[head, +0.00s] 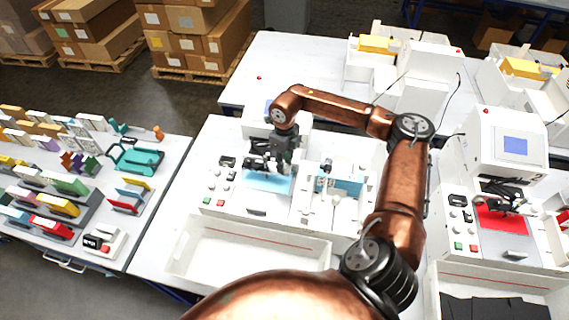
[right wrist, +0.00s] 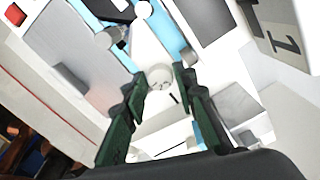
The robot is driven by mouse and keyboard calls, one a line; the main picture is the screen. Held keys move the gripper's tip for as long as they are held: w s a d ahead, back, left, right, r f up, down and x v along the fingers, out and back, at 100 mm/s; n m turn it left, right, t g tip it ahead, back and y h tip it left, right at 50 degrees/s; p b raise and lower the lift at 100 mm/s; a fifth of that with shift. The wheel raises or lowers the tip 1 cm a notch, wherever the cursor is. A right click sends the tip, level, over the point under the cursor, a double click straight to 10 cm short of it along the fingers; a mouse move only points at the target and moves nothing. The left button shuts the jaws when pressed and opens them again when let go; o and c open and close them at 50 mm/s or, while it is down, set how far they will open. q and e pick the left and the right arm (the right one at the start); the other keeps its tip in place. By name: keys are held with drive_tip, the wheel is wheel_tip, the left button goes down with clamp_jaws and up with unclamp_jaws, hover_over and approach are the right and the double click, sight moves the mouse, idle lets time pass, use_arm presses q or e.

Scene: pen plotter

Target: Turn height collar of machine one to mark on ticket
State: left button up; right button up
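Machine one (head: 228,192) is the white plotter in the middle with a light blue bed (head: 268,181); a plate with a 1 (right wrist: 285,45) shows in the right wrist view. My right gripper (head: 262,163) reaches down over its pen carriage. In the right wrist view a small round white collar (right wrist: 160,77) lies between the two green fingertips of the right gripper (right wrist: 159,76). The tips are very close to its sides; I cannot tell whether they touch it. The collar's mark is too small to read. I cannot make out a ticket. My left gripper is out of view.
An empty white tray (head: 248,232) lies in front of machine one. A second machine (head: 508,142) with a red bed (head: 500,218) stands to the right. A side table (head: 170,150) at left carries coloured parts. My right arm crosses above the right side of machine one.

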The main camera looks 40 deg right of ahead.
drive_tip(key=o, duration=0.3)
wheel_tip(320, 180, up, 12)
idle(0.6)
idle(0.5)
